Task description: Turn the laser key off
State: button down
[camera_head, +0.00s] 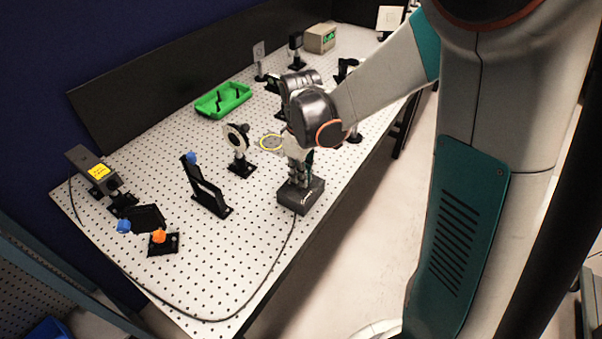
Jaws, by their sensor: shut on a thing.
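A dark box (302,199) with a small white label sits near the front edge of the perforated table, and a black cable leads out of it. My gripper (299,181) points down onto the top of this box and is shut on what seems to be the laser key there. The key itself is hidden by the fingers, so I cannot tell which way it is turned. A laser-like grey housing (92,168) with a yellow label stands at the far left of the table.
The cable (206,319) loops along the front edge.

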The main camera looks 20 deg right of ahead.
jog(key=c, duration=1.7)
grip_release()
notch_tip(320, 180, up, 12)
jog(key=shift+r, duration=0.1)
jog(key=s+m+t, duration=0.2)
jog(key=s, duration=0.3)
jog(key=s+r+m+t, duration=0.1)
jog(key=s+m+t, duration=0.1)
jog(key=s, duration=0.3)
jog(key=s+r+m+t, duration=0.1)
jog(key=s+m+t, duration=0.2)
jog(key=s, duration=0.2)
jog(key=shift+s+b, duration=0.15)
jog(key=shift+b, duration=0.25)
